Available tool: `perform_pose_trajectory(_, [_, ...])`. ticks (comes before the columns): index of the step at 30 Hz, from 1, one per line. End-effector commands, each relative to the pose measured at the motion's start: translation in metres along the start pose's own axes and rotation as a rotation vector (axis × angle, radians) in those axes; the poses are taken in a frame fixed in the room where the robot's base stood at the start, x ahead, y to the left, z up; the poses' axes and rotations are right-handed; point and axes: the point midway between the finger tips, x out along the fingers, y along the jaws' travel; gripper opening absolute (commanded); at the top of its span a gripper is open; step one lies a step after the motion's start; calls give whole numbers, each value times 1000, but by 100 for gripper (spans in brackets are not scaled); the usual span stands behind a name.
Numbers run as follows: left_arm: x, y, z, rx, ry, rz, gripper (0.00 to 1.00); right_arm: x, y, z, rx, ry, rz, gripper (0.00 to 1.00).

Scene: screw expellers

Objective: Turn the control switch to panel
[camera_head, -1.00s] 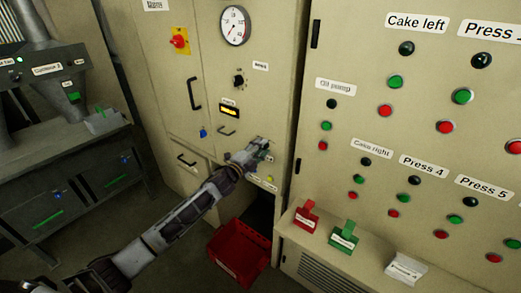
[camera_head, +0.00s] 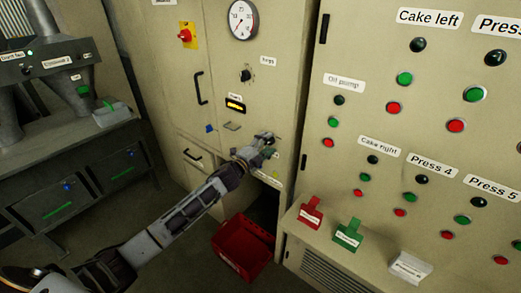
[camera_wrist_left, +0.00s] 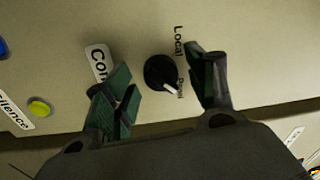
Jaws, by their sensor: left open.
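The control switch (camera_wrist_left: 160,73) is a round black knob with a white pointer, on the beige cabinet face. In the left wrist view its labels read "Local" (camera_wrist_left: 178,40) and "Panel" (camera_wrist_left: 181,88). The white pointer lies toward "Panel". My left gripper (camera_wrist_left: 161,62) is open, with one green-padded finger on each side of the knob. I see a gap between each finger and the knob. In the head view my left gripper (camera_head: 267,142) is at the lower part of the cabinet and hides the switch. My right gripper is not in view.
A white label starting "Con" (camera_wrist_left: 99,64) is beside the left finger, with a yellow-green button (camera_wrist_left: 39,107) further left. A red crate (camera_head: 243,248) is below the arm. A button panel (camera_head: 440,110) stands at the right, with red (camera_head: 311,212) and green (camera_head: 348,233) tags on its ledge.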

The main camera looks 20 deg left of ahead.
Motion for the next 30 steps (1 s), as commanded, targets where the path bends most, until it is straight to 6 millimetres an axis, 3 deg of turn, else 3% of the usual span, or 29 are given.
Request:
perform_pose_trajectory(8, [-10, 1, 0, 0, -1, 1, 56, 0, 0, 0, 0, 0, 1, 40])
perform_pose_trajectory(30, [-67, 1, 0, 0, 0, 2, 56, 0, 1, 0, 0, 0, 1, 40])
